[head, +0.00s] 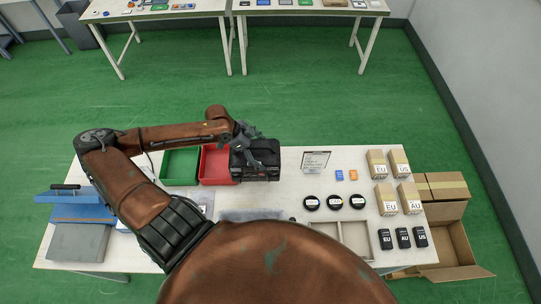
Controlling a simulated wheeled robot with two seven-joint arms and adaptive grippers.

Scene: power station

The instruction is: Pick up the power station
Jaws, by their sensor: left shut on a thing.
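The power station (268,170) is a dark black and grey box at the back middle of the white table, right beside the red tray. My left gripper (250,150) reaches over it from above and is shut on its upper part. The fingertips overlap the dark box, so the exact grip is hard to see. I cannot tell whether the box is lifted off the table. My right gripper is not in view.
A red tray (216,151) and a green tray (181,152) stand left of the power station. A sign (316,160), black round items (334,202), boxes (377,165) and black adapters (403,238) stand to the right. An open carton (453,243) lies beyond the right edge.

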